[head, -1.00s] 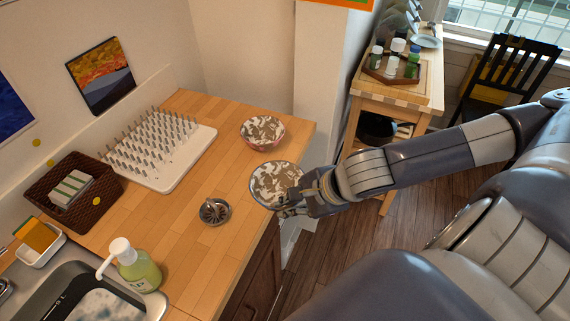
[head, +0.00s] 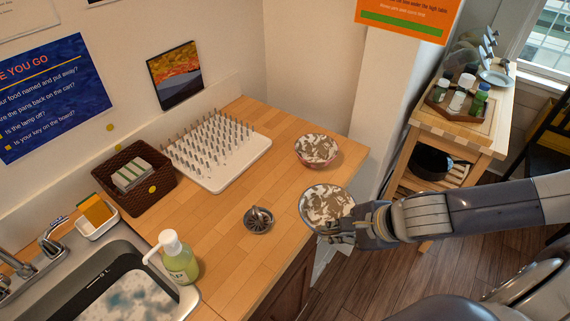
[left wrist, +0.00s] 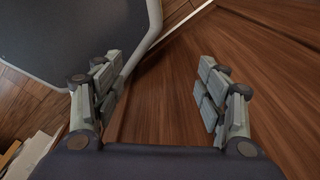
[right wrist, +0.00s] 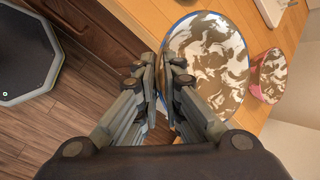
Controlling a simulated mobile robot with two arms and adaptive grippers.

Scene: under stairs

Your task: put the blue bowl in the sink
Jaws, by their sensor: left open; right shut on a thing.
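The blue bowl (head: 327,204) has a blue rim and a brown-and-white patterned inside. It is at the counter's right edge in the head view; I cannot tell whether it touches the counter. My right gripper (head: 340,232) is shut on its near rim, and the right wrist view shows the fingers (right wrist: 163,95) at the bowl's side (right wrist: 208,60). The sink (head: 110,290) is at the lower left, with a dark basin and whitish, cloudy contents. My left gripper (left wrist: 160,90) is open and empty above the wooden floor in the left wrist view.
A pink patterned bowl (head: 317,150) stands behind the blue bowl. A metal drain strainer (head: 258,220) and a green soap bottle (head: 179,258) stand between it and the sink. A white peg rack (head: 218,150), a wicker basket (head: 133,178) and a sponge holder (head: 97,217) line the wall.

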